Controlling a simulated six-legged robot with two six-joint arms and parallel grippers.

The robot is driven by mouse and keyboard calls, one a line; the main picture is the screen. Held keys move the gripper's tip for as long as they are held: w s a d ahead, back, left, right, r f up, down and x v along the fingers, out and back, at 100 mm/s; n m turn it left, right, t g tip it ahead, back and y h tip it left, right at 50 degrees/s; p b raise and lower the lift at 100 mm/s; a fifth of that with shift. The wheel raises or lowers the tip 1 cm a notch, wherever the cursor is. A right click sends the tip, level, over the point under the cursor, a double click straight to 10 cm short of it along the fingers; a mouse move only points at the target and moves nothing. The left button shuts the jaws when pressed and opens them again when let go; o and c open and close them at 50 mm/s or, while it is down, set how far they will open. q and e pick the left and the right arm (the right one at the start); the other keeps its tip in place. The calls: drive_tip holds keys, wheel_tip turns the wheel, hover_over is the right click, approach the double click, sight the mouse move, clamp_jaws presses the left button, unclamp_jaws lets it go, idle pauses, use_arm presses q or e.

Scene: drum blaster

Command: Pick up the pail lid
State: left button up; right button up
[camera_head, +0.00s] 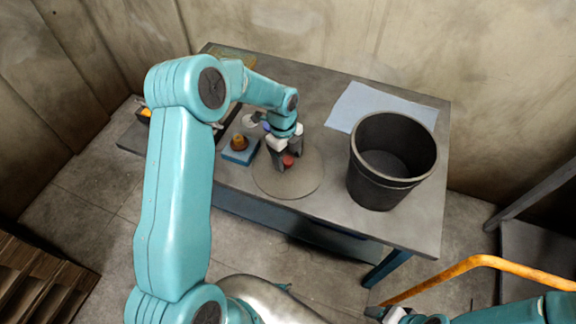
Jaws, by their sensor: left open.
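The pail lid (305,180) is a flat, dark grey disc lying on the table. A small red knob (289,160) shows near its middle. My left gripper (286,160) points down over the lid, its fingers open on either side of the red knob. I cannot tell whether the fingers touch it. The open black pail (366,190) stands upright on the table to the right of the lid and looks empty. Part of my right arm shows at the bottom right edge; I cannot make out its jaws.
The grey table (420,225) carries a light blue sheet (352,105) behind the pail. A blue block with an orange-brown piece (239,143) sits left of the lid. An orange rail (470,263) crosses at lower right. Walls stand close behind the table.

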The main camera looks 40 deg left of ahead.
sight(287, 159)
use_arm(q)
drive_tip(key=c, duration=1.2)
drive_tip(key=shift+r, duration=0.15)
use_arm(e)
drive_tip(key=shift+r, duration=0.15)
drive_tip(key=c, duration=0.4)
use_arm(q)
wheel_tip(287, 159, up, 20)
